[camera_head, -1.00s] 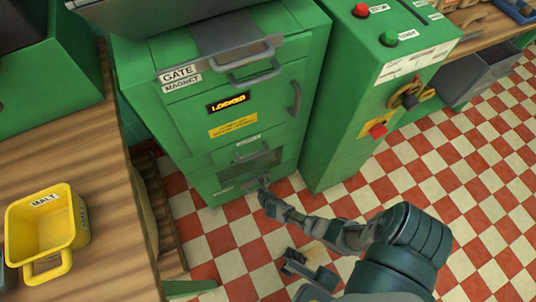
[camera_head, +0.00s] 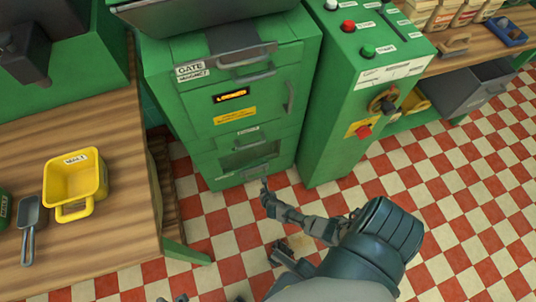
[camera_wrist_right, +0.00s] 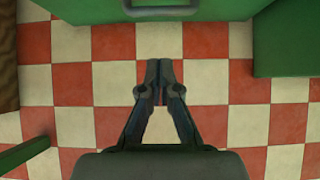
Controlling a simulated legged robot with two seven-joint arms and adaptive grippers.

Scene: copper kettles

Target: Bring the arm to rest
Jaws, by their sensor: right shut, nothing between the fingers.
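My right gripper (camera_head: 265,187) is shut and empty in the head view. It is low in front of the green cabinet (camera_head: 215,138), close to its lowest handle (camera_head: 259,173). In the right wrist view the two fingertips (camera_wrist_right: 152,72) are together over the checkered floor, and a grey handle (camera_wrist_right: 160,9) on green shows beyond them at the top edge. Whether the gripper touches the cabinet is not clear, but a strip of floor shows between them in the wrist view.
A wooden table (camera_head: 110,122) at left carries a yellow MALT scoop (camera_head: 76,183) and a grey scoop (camera_head: 30,220). A green control box (camera_head: 358,105) with buttons stands right of the cabinet. Red and cream floor (camera_head: 455,190) is open at right.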

